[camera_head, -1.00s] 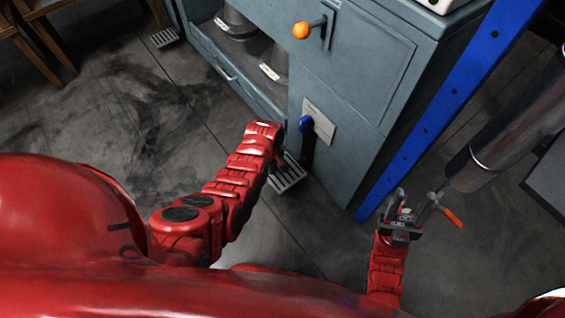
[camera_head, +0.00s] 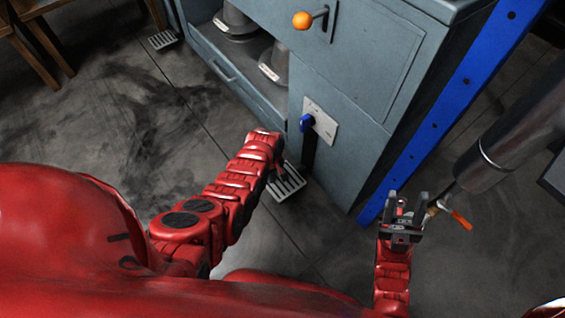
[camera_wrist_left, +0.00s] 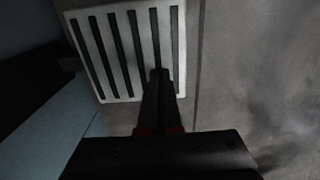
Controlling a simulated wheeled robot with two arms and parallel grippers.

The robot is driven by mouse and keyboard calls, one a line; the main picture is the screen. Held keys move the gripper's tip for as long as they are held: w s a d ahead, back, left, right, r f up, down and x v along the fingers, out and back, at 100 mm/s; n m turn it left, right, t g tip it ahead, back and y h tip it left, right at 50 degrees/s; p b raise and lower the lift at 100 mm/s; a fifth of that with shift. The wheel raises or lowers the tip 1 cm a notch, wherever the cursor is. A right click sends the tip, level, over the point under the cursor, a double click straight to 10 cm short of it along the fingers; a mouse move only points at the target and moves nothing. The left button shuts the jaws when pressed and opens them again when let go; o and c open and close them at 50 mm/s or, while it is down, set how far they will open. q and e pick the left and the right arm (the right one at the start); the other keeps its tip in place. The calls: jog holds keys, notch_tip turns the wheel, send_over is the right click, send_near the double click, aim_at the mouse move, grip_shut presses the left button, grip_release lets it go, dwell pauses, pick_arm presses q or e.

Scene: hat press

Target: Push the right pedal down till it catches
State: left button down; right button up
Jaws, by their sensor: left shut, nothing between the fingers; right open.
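The right pedal (camera_head: 288,184) is a pale slotted plate low at the foot of the blue-grey cabinet. My left gripper (camera_head: 279,172) is shut and empty, reaching down at the pedal's left side in the head view, with its tips partly hidden by the wrist. In the left wrist view the pedal (camera_wrist_left: 104,50) fills the upper left, and the shut fingertips (camera_wrist_left: 159,76) overlap its slotted face near one edge. I cannot tell whether they touch it. My right gripper (camera_head: 405,202) is open and empty, beside the blue post.
Another pedal (camera_head: 162,40) lies at the far left. A blue post (camera_head: 440,110) and grey cylinder (camera_head: 500,150) stand right.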

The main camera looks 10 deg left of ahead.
pick_arm(q)
jog(key=shift+f, duration=0.1)
dwell(0.3)
notch_tip(320, 180, up, 6)
jog(key=p, duration=0.5)
jog(key=shift+w, duration=0.1)
dwell(0.4)
